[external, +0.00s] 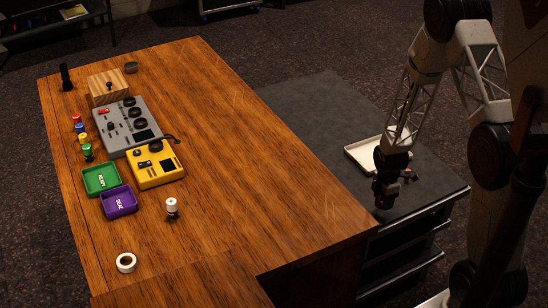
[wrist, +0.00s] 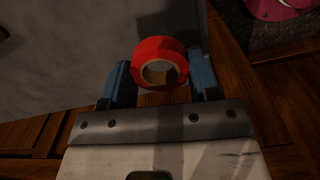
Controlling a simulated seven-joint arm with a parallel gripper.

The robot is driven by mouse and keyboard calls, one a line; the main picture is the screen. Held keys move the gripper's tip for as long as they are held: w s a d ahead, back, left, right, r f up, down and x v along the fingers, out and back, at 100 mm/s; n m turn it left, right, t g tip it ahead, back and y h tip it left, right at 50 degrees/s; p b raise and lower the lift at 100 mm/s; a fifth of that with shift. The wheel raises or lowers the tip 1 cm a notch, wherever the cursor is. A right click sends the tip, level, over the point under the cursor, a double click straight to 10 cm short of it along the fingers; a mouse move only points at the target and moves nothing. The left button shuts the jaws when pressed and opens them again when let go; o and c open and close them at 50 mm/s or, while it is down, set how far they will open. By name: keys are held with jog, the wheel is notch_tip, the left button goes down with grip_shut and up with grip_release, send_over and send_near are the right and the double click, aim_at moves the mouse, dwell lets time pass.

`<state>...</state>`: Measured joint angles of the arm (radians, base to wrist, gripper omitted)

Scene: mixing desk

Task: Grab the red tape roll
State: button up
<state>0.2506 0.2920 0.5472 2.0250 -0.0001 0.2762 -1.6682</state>
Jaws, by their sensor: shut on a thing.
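The red tape roll (wrist: 160,44) shows in the wrist view between the two blue fingers of my gripper (wrist: 162,72), with its tan core facing the camera. My gripper is shut on it, one finger at each side. In the external view my gripper (external: 385,195) hangs at the right, over the front part of the dark grey cabinet top, beside the wooden desk. The roll cannot be made out clearly in the external view.
A white tray (external: 358,151) lies on the cabinet top behind my gripper. The wooden desk (external: 250,185) holds a white tape roll (external: 126,256), a yellow device (external: 168,174), a grey mixer (external: 119,139), and green (external: 89,184) and purple (external: 119,212) trays. The desk's right side is clear.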

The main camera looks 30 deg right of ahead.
jog(key=shift+s+a+r, duration=0.1)
jog(key=shift+s+a, duration=0.1)
jog(key=shift+s, duration=0.6)
jog(key=shift+s+a+r, duration=0.1)
jog(key=shift+s+a, duration=0.1)
jog(key=shift+s, duration=0.55)
jog(key=shift+s+a, duration=0.2)
jog(key=shift+s, duration=0.6)
